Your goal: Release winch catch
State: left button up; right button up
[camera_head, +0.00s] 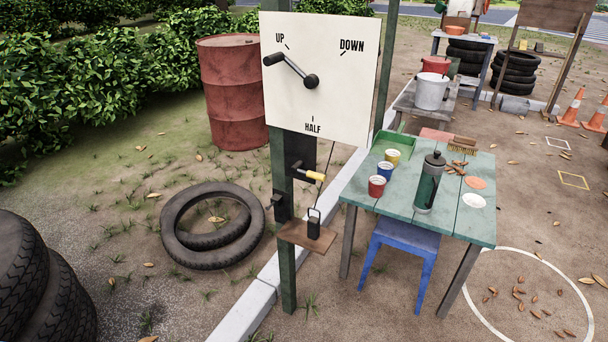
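A white board (345,110) marked UP, DOWN and HALF is fixed on a green post (288,270). A black crank lever (290,70) on the board points up-left, its knob beside the UP mark. Below the board, a smaller handle with a yellow grip (315,175) sticks out to the right from a dark plate on the post. A dark bracket (281,205) sits lower on the post. A black weight with a loop handle (314,226) stands on a small brown platform (300,238). Which part is the winch catch I cannot tell. Neither gripper is in view.
A green table (470,222) with cups and a dark bottle (429,182) stands right of the post, a blue stool (403,240) under its front. Tyres (212,228) and a red barrel (233,92) are on the left. A pale kerb (245,312) runs past the post.

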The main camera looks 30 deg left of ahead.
aim_at(296, 167)
jog(key=k, duration=0.5)
jog(key=u, duration=0.85)
jog(key=i, duration=0.8)
jog(key=z, duration=1.3)
